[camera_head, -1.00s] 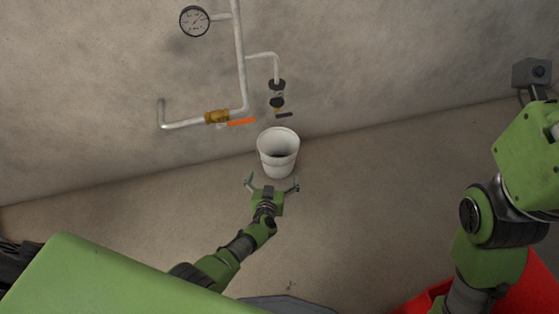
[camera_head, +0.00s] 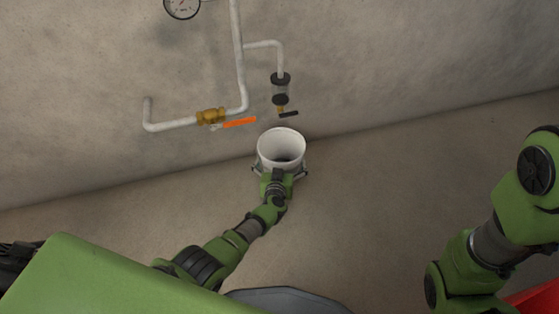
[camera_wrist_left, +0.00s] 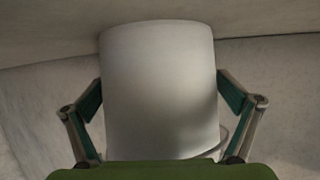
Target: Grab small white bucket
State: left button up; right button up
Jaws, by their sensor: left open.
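The small white bucket (camera_head: 281,148) stands upright on the floor near the wall, under the pipes, its open top facing up. My left gripper (camera_head: 280,170) is at the bucket's near side, open, with one finger on each side of it. In the left wrist view the bucket (camera_wrist_left: 160,90) fills the middle, between the two spread fingers. Small gaps seem to show there between fingers and bucket; contact is hard to tell. The bucket's lower front is hidden by the gripper in the head view. My right arm is at the right; its gripper is out of view.
On the wall, a white pipe (camera_head: 237,55) carries a gauge (camera_head: 182,7), a brass valve with an orange handle (camera_head: 239,123), and a black fitting (camera_head: 281,90) above the bucket. A red object (camera_head: 538,298) sits at lower right. The floor right of the bucket is clear.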

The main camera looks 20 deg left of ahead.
pick_arm(q)
jog(key=shift+w, duration=0.1)
jog(key=shift+r, duration=0.1)
jog(key=c, duration=1.2)
jog(key=shift+o, duration=0.2)
